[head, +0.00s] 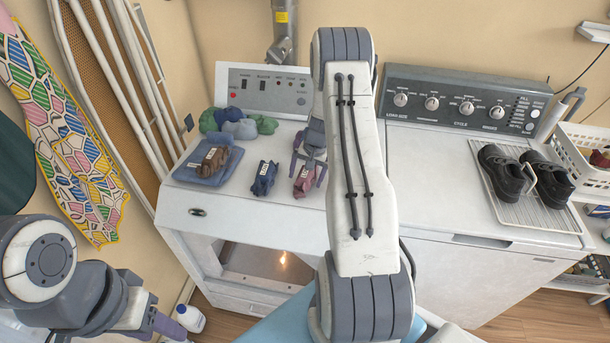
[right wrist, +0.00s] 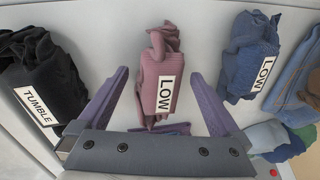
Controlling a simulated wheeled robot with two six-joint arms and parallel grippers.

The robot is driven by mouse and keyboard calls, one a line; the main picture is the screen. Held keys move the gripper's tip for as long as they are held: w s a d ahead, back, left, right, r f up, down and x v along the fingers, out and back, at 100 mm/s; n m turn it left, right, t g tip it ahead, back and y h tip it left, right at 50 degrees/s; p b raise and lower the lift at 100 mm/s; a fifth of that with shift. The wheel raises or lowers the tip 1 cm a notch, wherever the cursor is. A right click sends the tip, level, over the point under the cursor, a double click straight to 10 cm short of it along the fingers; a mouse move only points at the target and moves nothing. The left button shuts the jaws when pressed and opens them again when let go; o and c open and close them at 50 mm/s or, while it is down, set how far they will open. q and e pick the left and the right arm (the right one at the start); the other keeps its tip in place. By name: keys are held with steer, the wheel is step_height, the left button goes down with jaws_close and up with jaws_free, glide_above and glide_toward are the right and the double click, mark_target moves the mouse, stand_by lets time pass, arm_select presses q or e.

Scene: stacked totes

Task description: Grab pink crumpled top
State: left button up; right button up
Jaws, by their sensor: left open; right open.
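The pink crumpled top (head: 303,186) lies on the white dryer top, just left of my raised right arm. In the right wrist view the pink top (right wrist: 158,80) bears a white LOW tag and sits between the two purple fingers. My right gripper (head: 308,178) is open and points down over it, one finger on each side. It also shows open in the right wrist view (right wrist: 159,74), with clear gaps between fingers and cloth.
A blue crumpled garment (head: 264,178) lies left of the pink top. A black garment tagged TUMBLE (right wrist: 40,75) lies on its other side. Folded denim (head: 190,172) with a brown bundle (head: 213,158) and a colourful heap (head: 240,128) lie further left. Shoes (head: 503,172) stand on the washer.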

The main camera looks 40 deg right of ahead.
steer(key=shift+f, duration=0.2)
steer(key=c, duration=1.3)
steer(key=shift+o, duration=0.2)
steer(key=shift+r, duration=0.1)
